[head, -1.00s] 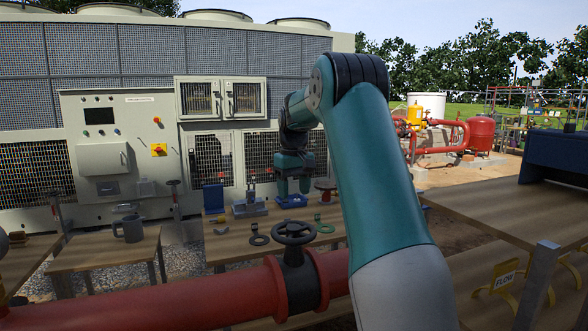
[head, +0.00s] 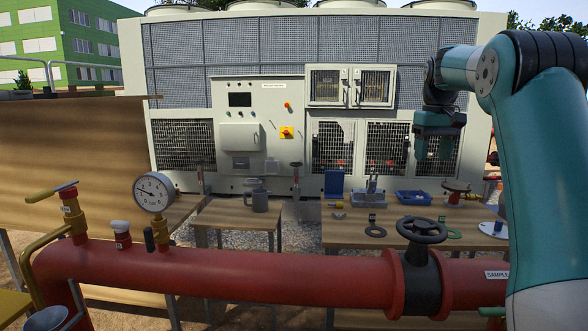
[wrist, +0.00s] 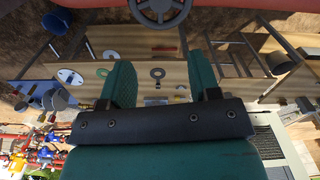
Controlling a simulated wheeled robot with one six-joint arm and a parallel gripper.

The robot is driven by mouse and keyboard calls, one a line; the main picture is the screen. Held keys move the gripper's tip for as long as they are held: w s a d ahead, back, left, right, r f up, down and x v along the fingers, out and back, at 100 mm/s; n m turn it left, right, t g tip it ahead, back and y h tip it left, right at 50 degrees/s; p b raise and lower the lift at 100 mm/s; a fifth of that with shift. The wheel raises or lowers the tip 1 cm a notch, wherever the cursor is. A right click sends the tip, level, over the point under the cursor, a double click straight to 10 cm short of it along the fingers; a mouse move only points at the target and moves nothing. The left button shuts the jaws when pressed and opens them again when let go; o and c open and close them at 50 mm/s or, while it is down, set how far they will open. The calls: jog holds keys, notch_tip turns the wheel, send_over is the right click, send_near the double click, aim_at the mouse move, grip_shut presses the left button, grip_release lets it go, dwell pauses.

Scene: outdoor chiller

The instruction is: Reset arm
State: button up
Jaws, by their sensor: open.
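My arm rises at the right of the head view, bent at a high elbow. My gripper (head: 436,150) hangs fingers down, in front of the chiller (head: 300,55) in the picture and above the back of the work table (head: 345,237). In the wrist view my gripper (wrist: 165,82) has two green fingers set wide apart. It is open, and nothing shows held between the fingers. Part of the table with a ring and small parts shows between and beyond them. My forearm covers the table's right part in the head view.
A red pipe (head: 240,275) with a black handwheel (head: 422,230) and a pressure gauge (head: 153,192) crosses the front. The table holds a blue bin (head: 413,197), a black ring (head: 375,231) and a green ring (head: 454,234).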

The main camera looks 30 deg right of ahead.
jog(key=s+a+f+n+t+y+b, duration=0.1)
jog(key=a+f+n, duration=0.2)
jog(key=a, duration=1)
jog(key=s+a+f+n+b, duration=0.1)
jog(key=a+f+n, duration=0.2)
jog(key=a, duration=1.1)
jog(key=s+a+f+n+y, duration=0.1)
jog(key=s+a+f, duration=0.2)
jog(key=s+a, duration=0.3)
jog(key=s+a+f+n+y+b, duration=0.1)
jog(key=s+a+f+n, duration=0.1)
jog(key=s+a, duration=0.4)
jog(key=s+a+f+n+g+y+b, duration=0.1)
jog(key=s+a+f+n, duration=0.1)
jog(key=s+a+f, duration=0.3)
jog(key=s+a, duration=0.1)
jog(key=s, duration=0.3)
jog(key=shift+a, duration=0.4)
